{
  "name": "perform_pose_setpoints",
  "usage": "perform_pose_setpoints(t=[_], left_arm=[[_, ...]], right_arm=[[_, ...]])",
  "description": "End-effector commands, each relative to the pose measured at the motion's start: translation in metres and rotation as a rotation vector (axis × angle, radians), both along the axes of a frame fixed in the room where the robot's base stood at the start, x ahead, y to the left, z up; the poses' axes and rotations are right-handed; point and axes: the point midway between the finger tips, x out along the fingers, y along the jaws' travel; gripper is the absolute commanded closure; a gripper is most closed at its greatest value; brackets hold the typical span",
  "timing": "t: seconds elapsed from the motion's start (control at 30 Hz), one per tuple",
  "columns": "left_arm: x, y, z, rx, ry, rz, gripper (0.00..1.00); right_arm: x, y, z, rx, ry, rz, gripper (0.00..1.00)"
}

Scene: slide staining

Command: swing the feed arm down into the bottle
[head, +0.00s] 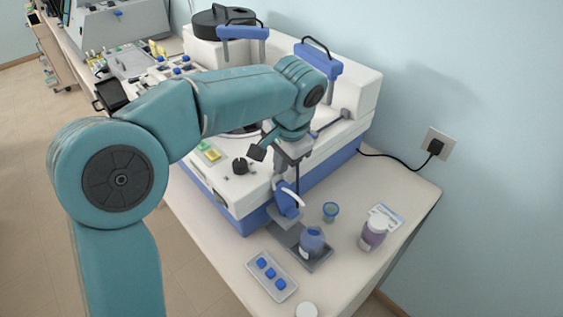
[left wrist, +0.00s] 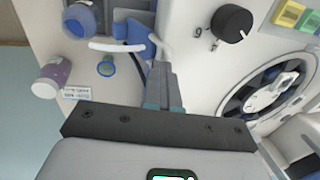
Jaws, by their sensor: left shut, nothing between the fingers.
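The feed arm (head: 287,198) is a blue lever with a curved white tube at the front corner of the machine. In the left wrist view the feed arm (left wrist: 134,30) lies just beyond the fingertips, its white tube reaching left. The bottle (head: 312,243) is short, bluish and open-topped, standing on a dark grey plate; in the left wrist view it shows at the top left (left wrist: 80,18). The tube end appears apart from the bottle. My left gripper (head: 281,177) is shut and empty, close beside the feed arm; its fingers (left wrist: 161,68) point at it. I cannot tell whether they touch.
A purple bottle with a white cap (head: 373,234), a small blue-rimmed cup (head: 330,211) and a tray of blue blocks (head: 271,275) stand near. The white machine (head: 352,105) has a black dial (head: 240,166). Bare table (head: 345,275) lies at the front right.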

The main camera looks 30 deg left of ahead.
Motion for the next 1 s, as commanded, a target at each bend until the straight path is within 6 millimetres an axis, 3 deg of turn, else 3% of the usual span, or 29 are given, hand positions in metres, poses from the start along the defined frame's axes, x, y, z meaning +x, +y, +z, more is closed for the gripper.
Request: perform_pose_setpoints(t=[0.03, 0.57, 0.63, 0.7, 1.0], left_arm=[[-0.0021, 0.0020, -0.0091, 0.006, 0.021, 0.001, 1.00], [-0.0021, 0.0022, -0.0091, 0.007, 0.020, 0.001, 0.99], [-0.0022, 0.0021, -0.0092, 0.007, 0.020, 0.000, 0.76], [-0.0021, 0.0022, -0.0091, 0.008, 0.020, 0.000, 0.66], [-0.0012, 0.0017, -0.0075, 0.004, 0.015, 0.000, 0.66]], right_arm=[[0.0001, 0.0000, -0.0019, 0.000, 0.000, 0.000, 0.57], [0.0000, 0.0001, -0.0019, 0.000, 0.000, 0.000, 0.57], [0.0000, 0.0001, -0.0019, 0.000, 0.000, 0.000, 0.57], [0.0000, 0.0001, -0.0019, 0.000, 0.000, 0.000, 0.57], [0.0001, 0.0002, -0.0015, 0.000, 0.000, 0.001, 0.57]])
